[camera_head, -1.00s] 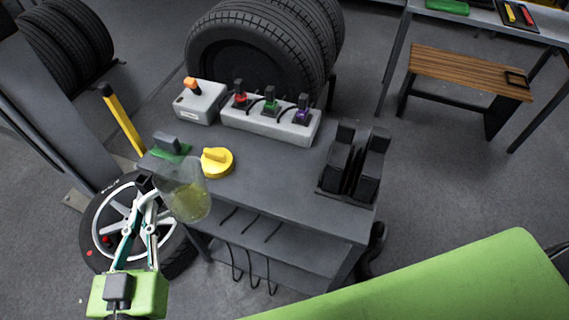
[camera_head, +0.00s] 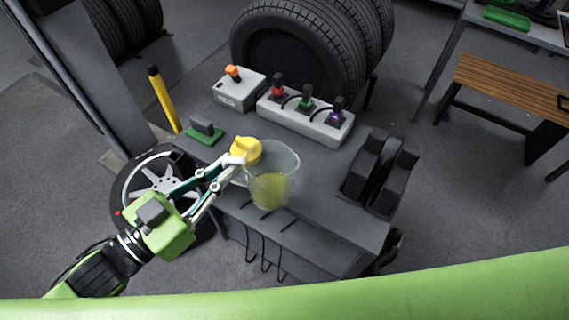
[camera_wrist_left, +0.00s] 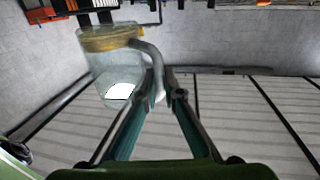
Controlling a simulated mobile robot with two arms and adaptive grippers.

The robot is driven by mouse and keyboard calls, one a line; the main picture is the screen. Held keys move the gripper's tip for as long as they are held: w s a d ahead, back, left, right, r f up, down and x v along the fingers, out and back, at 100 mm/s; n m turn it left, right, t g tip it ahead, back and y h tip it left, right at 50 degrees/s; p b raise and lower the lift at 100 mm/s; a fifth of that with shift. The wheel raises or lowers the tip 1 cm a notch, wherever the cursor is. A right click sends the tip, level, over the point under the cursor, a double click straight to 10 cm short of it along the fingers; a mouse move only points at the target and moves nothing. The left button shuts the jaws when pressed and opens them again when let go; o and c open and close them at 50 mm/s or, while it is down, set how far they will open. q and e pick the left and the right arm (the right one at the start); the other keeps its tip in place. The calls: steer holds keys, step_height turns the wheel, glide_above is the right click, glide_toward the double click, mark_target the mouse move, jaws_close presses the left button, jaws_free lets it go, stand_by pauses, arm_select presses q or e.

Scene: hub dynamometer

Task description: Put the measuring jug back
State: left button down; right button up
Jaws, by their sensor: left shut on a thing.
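The measuring jug (camera_head: 272,178) is clear, with yellowish liquid low in it. In the head view it shows over the front part of the grey bench top (camera_head: 325,195). My left gripper (camera_head: 236,172) is shut on the jug's handle, at the jug's left side. In the left wrist view the jug (camera_wrist_left: 110,65) is at the upper left, and its handle runs down between the fingertips (camera_wrist_left: 157,92). I cannot tell whether the jug's base touches the bench. My right gripper is not in view.
A yellow knob-like piece (camera_head: 246,149) is just behind the jug. A green-based block (camera_head: 205,132), a grey box with an orange switch (camera_head: 239,88) and a strip of coloured plugs (camera_head: 305,115) stand farther back. A black two-part holder (camera_head: 380,175) is at the right.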

arm_select(q)
steer(key=w+d+f, duration=0.2)
steer(key=w+f, duration=0.2)
steer(key=w+d+f+p, duration=0.1)
steer(key=w+d+f, duration=0.1)
steer(key=w+f, duration=0.2)
steer(key=w+d+f+p, duration=0.1)
steer(key=w+d+f, duration=0.1)
steer(key=w+f, duration=0.2)
steer(key=shift+d+f, duration=0.15)
steer(key=shift+d, duration=0.15)
steer(key=shift+f, duration=0.2)
steer(key=shift+f, duration=0.15)
steer(key=c, duration=2.2)
jaws_free()
